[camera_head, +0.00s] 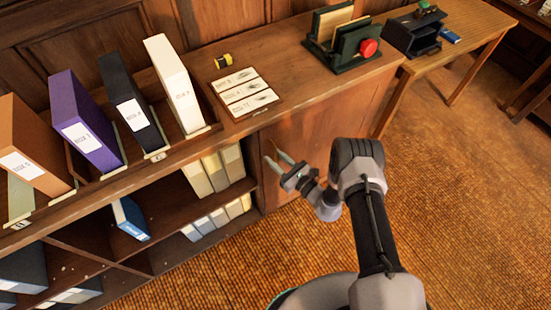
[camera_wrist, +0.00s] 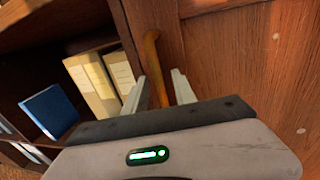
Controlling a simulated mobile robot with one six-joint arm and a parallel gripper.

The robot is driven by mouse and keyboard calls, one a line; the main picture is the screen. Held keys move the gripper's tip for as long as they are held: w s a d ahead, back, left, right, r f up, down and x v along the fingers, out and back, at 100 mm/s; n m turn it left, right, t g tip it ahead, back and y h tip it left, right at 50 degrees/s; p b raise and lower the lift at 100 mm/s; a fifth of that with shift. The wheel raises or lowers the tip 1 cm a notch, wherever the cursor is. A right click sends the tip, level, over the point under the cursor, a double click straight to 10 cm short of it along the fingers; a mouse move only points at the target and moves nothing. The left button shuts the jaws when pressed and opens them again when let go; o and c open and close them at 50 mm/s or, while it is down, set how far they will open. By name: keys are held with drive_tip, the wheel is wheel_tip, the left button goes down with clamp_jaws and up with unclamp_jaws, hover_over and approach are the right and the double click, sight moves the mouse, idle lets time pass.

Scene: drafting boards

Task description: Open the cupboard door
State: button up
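The cupboard door (camera_head: 325,122) is a brown wooden panel at the right end of the shelf unit, and it looks closed. It fills the right of the wrist view (camera_wrist: 245,65). A curved, brass-coloured handle (camera_wrist: 153,62) runs upright near the door's left edge. My gripper (camera_head: 276,157) is in front of the door's left side. In the wrist view my gripper (camera_wrist: 160,84) is open, with the lower part of the handle between its two fingers. Gaps show on both sides of the handle, and I cannot tell if either finger touches it.
Open shelves (camera_head: 165,205) with several binders and a blue book (camera_head: 130,218) lie left of the door. The cabinet top bears a label card (camera_head: 244,92) and a green rack (camera_head: 345,45). A wooden table (camera_head: 455,38) stands at right. Carpet (camera_head: 465,190) is clear at right.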

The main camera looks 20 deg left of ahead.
clamp_jaws()
idle(1.4)
